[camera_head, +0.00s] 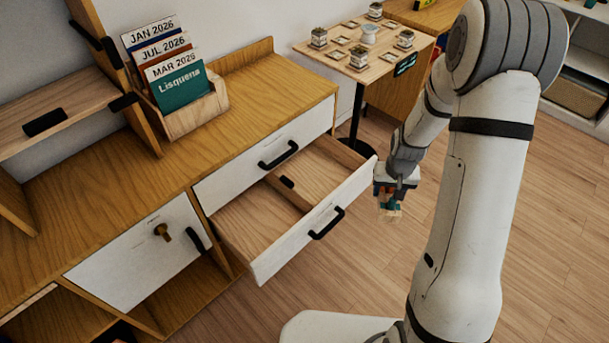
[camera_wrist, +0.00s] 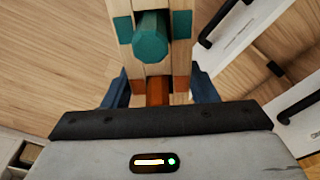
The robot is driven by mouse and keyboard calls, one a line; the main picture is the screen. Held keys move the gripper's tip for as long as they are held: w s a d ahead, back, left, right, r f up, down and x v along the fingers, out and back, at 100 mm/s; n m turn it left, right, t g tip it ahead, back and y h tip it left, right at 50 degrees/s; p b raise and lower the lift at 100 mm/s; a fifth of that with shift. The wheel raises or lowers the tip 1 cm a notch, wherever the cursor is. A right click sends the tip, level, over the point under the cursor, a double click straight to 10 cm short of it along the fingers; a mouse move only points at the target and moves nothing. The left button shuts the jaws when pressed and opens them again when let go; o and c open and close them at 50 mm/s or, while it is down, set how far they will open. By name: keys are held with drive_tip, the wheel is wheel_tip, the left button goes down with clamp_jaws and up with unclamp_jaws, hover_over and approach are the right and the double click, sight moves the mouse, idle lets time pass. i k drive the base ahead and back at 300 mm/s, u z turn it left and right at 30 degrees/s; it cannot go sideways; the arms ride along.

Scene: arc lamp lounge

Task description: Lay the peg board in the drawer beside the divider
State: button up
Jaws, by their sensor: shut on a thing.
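My gripper (camera_head: 390,200) is shut on the peg board (camera_head: 390,213), a small light-wood block with teal parts. In the wrist view the peg board (camera_wrist: 181,59) shows pale wood, teal patches, a round teal peg and an orange part, between the blue fingers (camera_wrist: 160,90). The gripper holds it above the floor, right of the open drawer (camera_head: 262,268) in the head view. The drawer has a white front with a black handle. A wooden divider (camera_head: 287,190) with a black clip runs across inside it. Both visible compartments look empty.
A closed white drawer (camera_head: 240,172) sits just above the open one. A white door with a key (camera_head: 161,232) is at left. The cabinet top holds a card rack (camera_head: 200,112). A small table (camera_head: 385,69) with jars stands behind. Floor to the right is clear.

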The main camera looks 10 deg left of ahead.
sight(326, 185)
drive_tip(key=u, duration=0.05)
drive_tip(key=i, duration=0.9)
drive_tip(key=u, duration=0.5)
